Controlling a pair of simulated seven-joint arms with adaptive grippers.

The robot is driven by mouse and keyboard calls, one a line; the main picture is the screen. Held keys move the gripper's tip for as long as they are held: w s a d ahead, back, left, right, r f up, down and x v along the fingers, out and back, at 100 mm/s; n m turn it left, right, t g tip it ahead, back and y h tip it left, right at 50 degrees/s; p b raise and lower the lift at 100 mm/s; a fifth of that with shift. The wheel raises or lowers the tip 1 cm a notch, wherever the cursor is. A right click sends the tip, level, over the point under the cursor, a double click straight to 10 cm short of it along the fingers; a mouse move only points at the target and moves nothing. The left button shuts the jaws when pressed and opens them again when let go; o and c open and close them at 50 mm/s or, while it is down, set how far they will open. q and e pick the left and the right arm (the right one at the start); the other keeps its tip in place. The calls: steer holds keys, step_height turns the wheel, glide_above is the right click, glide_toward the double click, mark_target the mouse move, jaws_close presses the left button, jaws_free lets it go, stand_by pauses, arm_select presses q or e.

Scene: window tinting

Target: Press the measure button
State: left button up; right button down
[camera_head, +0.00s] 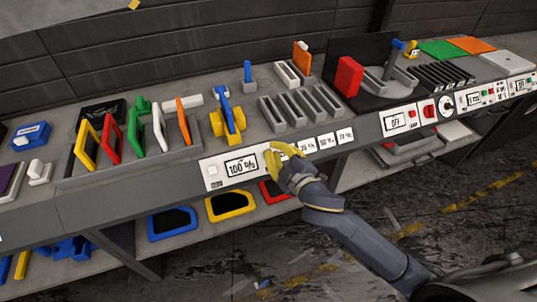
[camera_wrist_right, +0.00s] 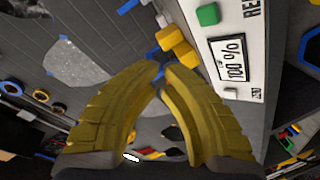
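The control panel (camera_head: 219,177) on the bench front has a "100 %" display (camera_head: 241,166) and a pale square button (camera_head: 212,170) left of it. In the right wrist view the panel shows a green button (camera_wrist_right: 207,14) at one end of the display (camera_wrist_right: 231,60) and a small white button (camera_wrist_right: 230,93) at the other. I cannot read which button is labelled measure. My right gripper (camera_head: 274,152) is at the panel just right of the display, hiding that part. Its yellow fingers (camera_wrist_right: 161,78) are shut with nothing between them. I cannot tell whether they touch the panel. My left gripper is out of view.
A blue-and-yellow device (camera_head: 228,118) stands on the bench behind the panel. Coloured frames (camera_head: 111,139) stand in a rack to the left. Grey slotted holders (camera_head: 301,105) are at the right. Coloured trays (camera_head: 172,223) lie on the lower shelf. The floor in front is open.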

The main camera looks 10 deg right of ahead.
steer(key=shift+w+a+f, duration=0.25)
steer(key=shift+w+f, duration=1.05)
steer(key=shift+f, duration=0.05)
steer(key=shift+w+a+f, duration=0.2)
steer(key=shift+w+f, duration=1.1)
steer(key=shift+f, duration=0.05)
steer(key=shift+w+a+f, duration=0.1)
steer(key=shift+w+f, duration=0.55)
stand_by(0.8)
steer(key=shift+s+r, duration=0.15)
stand_by(0.4)
steer(key=shift+s+r, duration=0.45)
steer(key=shift+r, duration=0.05)
steer(key=shift+s+d+r, duration=0.2)
steer(key=shift+s+r, duration=0.7)
steer(key=shift+s+d+r, duration=0.2)
steer(key=shift+s+r, duration=0.65)
